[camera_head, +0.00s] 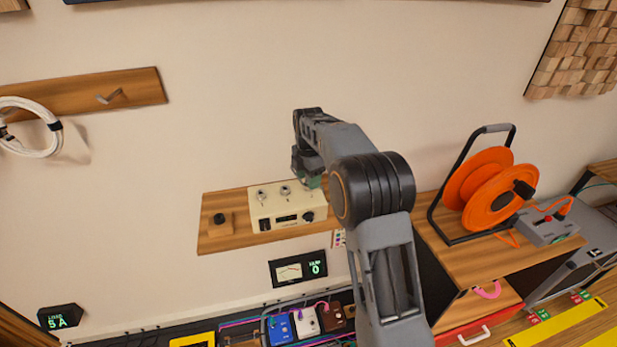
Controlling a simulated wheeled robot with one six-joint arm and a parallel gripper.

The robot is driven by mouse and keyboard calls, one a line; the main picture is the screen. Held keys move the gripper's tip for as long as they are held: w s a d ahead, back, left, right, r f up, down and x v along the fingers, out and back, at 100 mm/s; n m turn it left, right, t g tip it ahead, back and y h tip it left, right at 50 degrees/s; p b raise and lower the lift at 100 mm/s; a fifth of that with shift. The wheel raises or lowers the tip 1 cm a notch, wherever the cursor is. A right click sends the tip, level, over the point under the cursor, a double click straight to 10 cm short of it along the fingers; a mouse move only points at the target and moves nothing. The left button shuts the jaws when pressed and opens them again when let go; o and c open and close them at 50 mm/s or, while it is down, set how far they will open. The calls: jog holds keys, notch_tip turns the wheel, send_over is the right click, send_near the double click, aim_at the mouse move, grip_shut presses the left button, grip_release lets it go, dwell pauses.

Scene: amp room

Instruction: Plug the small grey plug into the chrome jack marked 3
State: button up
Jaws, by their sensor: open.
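A cream box (273,213) stands on a wooden wall shelf (215,243). Its top has a row of chrome jacks, with one at the left (262,195) and one in the middle (285,190). The right end of the row is partly hidden by my gripper (308,176), which hangs just above it, open. The marks by the jacks are too small to read. A small dark knob-like piece (219,218) sits on a wooden block left of the box; I cannot tell whether it is the plug. No grey plug can be made out.
My arm hides the shelf's right end. A meter (298,269) is below the shelf, above several coloured pedals (306,321). An orange cable reel (490,190) and a grey box (548,225) stand on a cabinet at right. The wall above the shelf is bare.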

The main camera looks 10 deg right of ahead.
notch_tip(320, 180, up, 14)
jog(key=shift+p, duration=0.3)
dwell(0.4)
jog(key=shift+f, duration=0.1)
jog(key=f+m, duration=0.1)
jog(key=m, duration=0.1)
jog(key=f+m, duration=0.1)
jog(key=m, duration=0.1)
jog(key=w+f+m, duration=0.1)
jog(key=f+m, duration=0.1)
jog(key=shift+f, duration=0.1)
jog(key=s+f+m+t, duration=0.2)
jog(key=s+m, duration=0.6)
jog(key=s, duration=0.7)
jog(key=s+f+m+t, duration=0.2)
jog(key=s+m, duration=0.6)
jog(key=s, duration=0.7)
jog(key=shift+f+t, duration=0.3)
